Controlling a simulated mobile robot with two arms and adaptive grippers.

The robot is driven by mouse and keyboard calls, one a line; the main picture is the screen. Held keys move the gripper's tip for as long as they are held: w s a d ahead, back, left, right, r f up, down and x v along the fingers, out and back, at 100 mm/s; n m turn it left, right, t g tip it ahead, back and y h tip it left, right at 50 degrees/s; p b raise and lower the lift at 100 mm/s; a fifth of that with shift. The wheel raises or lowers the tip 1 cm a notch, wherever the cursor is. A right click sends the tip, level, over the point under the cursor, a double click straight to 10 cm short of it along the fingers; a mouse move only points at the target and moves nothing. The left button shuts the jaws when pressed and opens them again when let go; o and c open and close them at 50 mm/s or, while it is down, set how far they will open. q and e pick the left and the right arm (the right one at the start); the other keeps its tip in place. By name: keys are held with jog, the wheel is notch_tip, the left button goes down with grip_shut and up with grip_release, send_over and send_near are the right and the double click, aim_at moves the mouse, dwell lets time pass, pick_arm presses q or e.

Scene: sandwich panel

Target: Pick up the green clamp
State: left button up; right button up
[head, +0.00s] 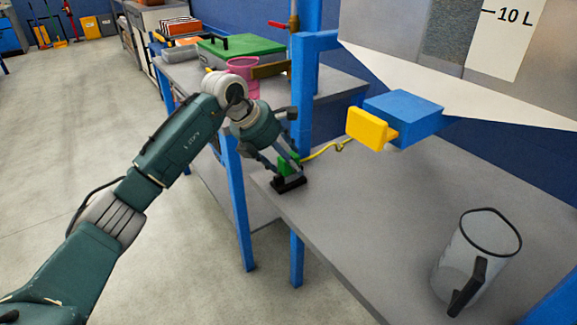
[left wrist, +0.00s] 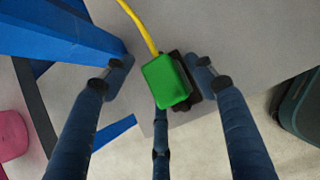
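The green clamp (head: 288,163) sits on a black base (head: 289,184) near the left front edge of the grey table, with a yellow cable joined to it. In the left wrist view the green clamp (left wrist: 166,82) is a green block centred between my fingers, with the black base (left wrist: 185,82) partly behind it. My left gripper (head: 285,165) reaches down over the clamp. In the wrist view my left gripper (left wrist: 164,80) has its fingers spread on both sides of the clamp, with gaps showing. My right gripper is not in view.
A clear jug (head: 475,260) with a black handle stands at the right of the grey table (head: 370,230). A yellow and blue fixture (head: 385,122) overhangs the table. A blue post (head: 298,100) rises close beside my left gripper. A pink cup (head: 243,68) and green case (head: 240,47) stand behind.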

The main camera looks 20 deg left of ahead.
pick_arm(q)
jog(key=c, duration=1)
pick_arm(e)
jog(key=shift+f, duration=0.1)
pick_arm(q)
jog(key=shift+o, duration=0.2)
jog(key=shift+r, duration=0.15)
jog(key=shift+r, duration=0.25)
notch_tip(320, 180, up, 18)
jog(key=p, duration=0.2)
jog(key=shift+r+p, duration=0.1)
jog(key=shift+p, duration=0.2)
jog(key=shift+r, duration=0.55)
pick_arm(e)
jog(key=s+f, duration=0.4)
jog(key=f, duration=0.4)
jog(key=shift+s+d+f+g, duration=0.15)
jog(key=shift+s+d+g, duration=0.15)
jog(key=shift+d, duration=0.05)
